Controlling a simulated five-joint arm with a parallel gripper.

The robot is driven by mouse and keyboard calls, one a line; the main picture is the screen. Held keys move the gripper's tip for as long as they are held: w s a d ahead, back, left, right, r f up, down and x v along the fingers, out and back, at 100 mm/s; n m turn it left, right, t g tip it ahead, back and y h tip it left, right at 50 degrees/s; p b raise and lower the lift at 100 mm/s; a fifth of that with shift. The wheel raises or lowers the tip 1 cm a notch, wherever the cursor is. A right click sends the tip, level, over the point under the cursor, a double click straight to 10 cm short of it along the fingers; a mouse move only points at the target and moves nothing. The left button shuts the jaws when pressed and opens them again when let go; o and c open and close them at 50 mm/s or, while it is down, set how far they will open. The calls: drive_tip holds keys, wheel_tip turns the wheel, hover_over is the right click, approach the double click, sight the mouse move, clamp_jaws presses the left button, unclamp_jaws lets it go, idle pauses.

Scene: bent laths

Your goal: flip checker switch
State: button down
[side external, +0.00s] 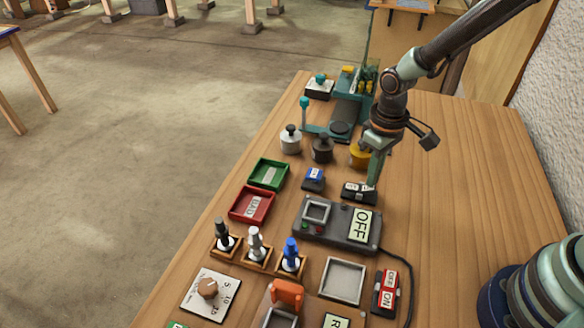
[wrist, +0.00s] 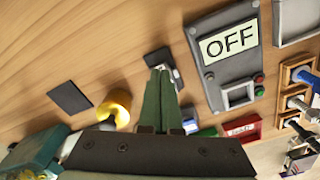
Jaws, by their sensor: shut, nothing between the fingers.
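The checker is a dark grey box (side external: 320,228) with a screen frame, small red and green buttons and a sign reading OFF; it also shows in the wrist view (wrist: 215,75). A red and black switch (side external: 386,291) marked OFF and ON lies near the right front, by a black cable from the checker; the wrist view does not show it. My gripper (side external: 373,184) is shut and empty, pointing down behind the checker. Its green fingertips (wrist: 160,72) are close to a small black block with a white label (side external: 356,192); I cannot tell whether they touch.
Weights (side external: 322,150), including a yellow one (side external: 359,155), stand behind. A green tray (side external: 269,174) and a red tray (side external: 251,204) lie left. Stamps in wooden holders (side external: 255,245), a dial plate (side external: 210,293) and a grey tray (side external: 342,281) are nearer. The table's right side is mostly clear.

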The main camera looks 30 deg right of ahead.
drive_tip(key=shift+f, duration=0.8)
idle(0.4)
drive_tip(key=shift+r, duration=3.5)
drive_tip(key=s+d+r+m+t, duration=0.1)
drive_tip(key=s+d+r+t, duration=0.1)
drive_tip(key=r, duration=0.5)
drive_tip(key=s+d+r+m+t, duration=0.2)
drive_tip(key=s+d+r, duration=0.3)
drive_tip(key=r, duration=0.3)
drive_tip(key=shift+s+d+t, duration=0.25)
drive_tip(key=shift+d+t, duration=0.2)
drive_tip(key=shift+t, duration=0.35)
